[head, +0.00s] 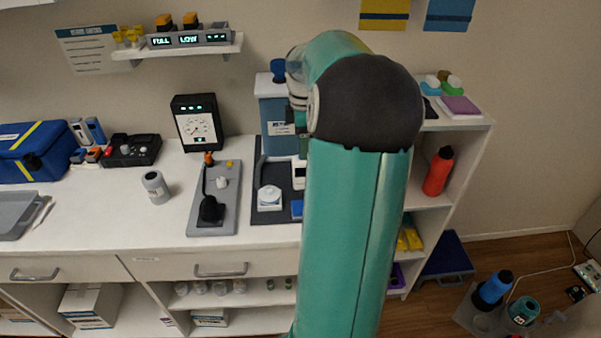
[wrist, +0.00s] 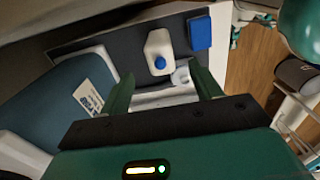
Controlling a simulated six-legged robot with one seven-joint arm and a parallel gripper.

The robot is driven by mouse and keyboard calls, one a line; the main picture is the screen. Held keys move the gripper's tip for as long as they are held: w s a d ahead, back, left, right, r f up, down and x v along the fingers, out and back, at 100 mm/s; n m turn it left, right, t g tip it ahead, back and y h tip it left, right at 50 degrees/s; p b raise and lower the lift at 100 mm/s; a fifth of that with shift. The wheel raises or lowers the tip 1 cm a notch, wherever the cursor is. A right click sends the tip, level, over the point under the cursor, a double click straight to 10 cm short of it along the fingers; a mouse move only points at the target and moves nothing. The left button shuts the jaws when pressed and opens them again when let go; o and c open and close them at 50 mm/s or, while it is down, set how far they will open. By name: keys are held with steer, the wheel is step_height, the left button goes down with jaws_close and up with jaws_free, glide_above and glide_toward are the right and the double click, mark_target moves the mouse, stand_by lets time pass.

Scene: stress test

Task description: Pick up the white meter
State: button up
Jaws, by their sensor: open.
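In the wrist view, a white body with a blue round knob (wrist: 157,42) appears to be this meter, just beyond my fingertips. My gripper (wrist: 163,78) is open, its two green fingers apart and pointing toward the mat. A pale object with a ring-shaped part (wrist: 181,77) shows between and just past the fingers. I cannot tell any contact. In the head view my arm hides most of the gripper.
A white device with a round top (head: 270,198) and a blue block (head: 297,208) share the mat (head: 275,235). A tall blue-grey container (head: 275,112) stands behind. A grey panel with a black knob (head: 228,212) lies left. The counter (head: 120,218) has free room further left.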

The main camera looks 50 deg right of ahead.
mark_target(302, 169)
step_height(302, 169, down, 10)
steer(key=shift+w+a+f, duration=0.1)
steer(key=shift+f, duration=0.05)
stand_by(0.3)
steer(key=c, duration=1.1)
steer(key=shift+c, duration=0.2)
